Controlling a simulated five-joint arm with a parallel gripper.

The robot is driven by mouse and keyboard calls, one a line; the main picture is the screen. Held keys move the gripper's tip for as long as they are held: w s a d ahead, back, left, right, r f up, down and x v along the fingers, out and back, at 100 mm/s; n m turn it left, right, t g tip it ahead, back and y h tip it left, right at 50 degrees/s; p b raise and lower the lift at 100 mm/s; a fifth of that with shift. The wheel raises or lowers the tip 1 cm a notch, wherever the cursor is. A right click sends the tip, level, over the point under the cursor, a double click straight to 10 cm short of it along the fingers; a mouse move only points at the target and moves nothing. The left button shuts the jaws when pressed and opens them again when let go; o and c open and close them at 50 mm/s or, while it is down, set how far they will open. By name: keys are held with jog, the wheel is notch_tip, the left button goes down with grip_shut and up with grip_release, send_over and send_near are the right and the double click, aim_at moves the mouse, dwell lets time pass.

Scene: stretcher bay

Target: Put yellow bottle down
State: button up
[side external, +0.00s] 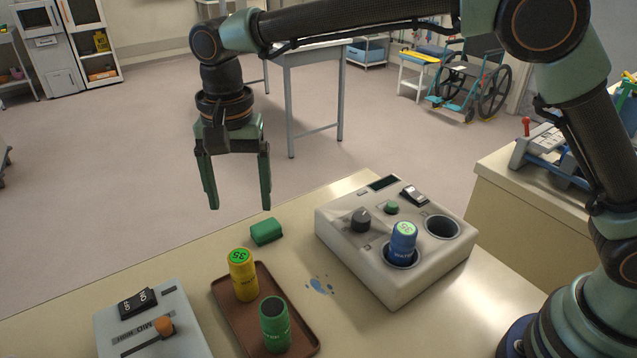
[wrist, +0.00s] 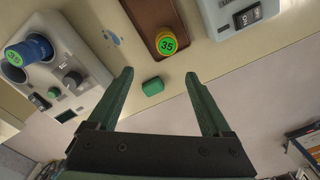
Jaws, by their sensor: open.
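The yellow bottle (side external: 243,277) stands upright on a brown tray (side external: 222,299) on the table, behind a green bottle (side external: 274,326) on the same tray. Its green lid marked 35 faces up, and it also shows in the wrist view (wrist: 167,43) at the top. My gripper (side external: 240,207) is open and empty, pointing down high above the table's far edge, apart from the bottle. Both of its fingers (wrist: 162,80) show spread in the wrist view. The green bottle is not seen in the wrist view.
A blue bottle (side external: 403,240) stands in one well of a grey device (side external: 345,254); the well beside it is empty. A switch box (side external: 180,343) stands at the front left. A small blue spill (side external: 320,285) marks the table.

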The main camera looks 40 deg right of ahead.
jog(key=s+d+r+n+t, duration=0.1)
jog(key=d+r, duration=0.3)
jog(key=d, duration=0.4)
jog(key=s+d+r+n+t, duration=0.15)
jog(key=d+r, duration=0.25)
jog(key=d, duration=0.4)
jog(key=s+d+f+n+t, duration=0.3)
jog(key=s+d+n, duration=0.1)
jog(key=s+d, duration=0.7)
jog(key=shift+s+d, duration=0.15)
jog(key=shift+d, duration=1.1)
